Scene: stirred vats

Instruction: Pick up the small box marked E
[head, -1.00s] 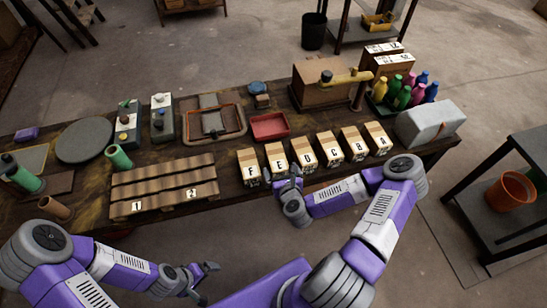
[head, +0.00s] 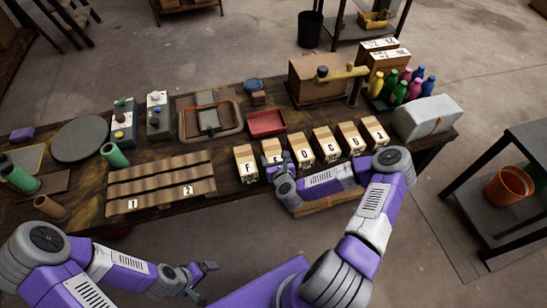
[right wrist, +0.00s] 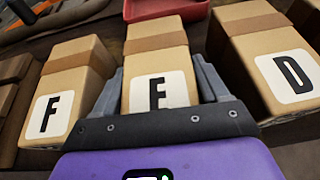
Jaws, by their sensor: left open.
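The small box marked E (head: 272,150) stands in a row of like tan boxes on the table, between F and D. In the right wrist view the E box (right wrist: 156,45) is in the middle, its label partly covered by the gripper. My right gripper (right wrist: 160,80) has one finger on each side of the E box; whether they press on it I cannot tell. In the head view my right gripper (head: 279,172) is at the front of this box. My left gripper (head: 206,282) is open and empty, in front of the table.
Box F (right wrist: 65,90) and box D (right wrist: 268,58) stand close on either side. Boxes C (head: 327,145), B (head: 351,138) and A (head: 375,130) continue the row. A red tray (head: 267,123) lies behind; a corrugated board (head: 160,187) lies left. A brown edge (head: 325,203) shows under my right forearm.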

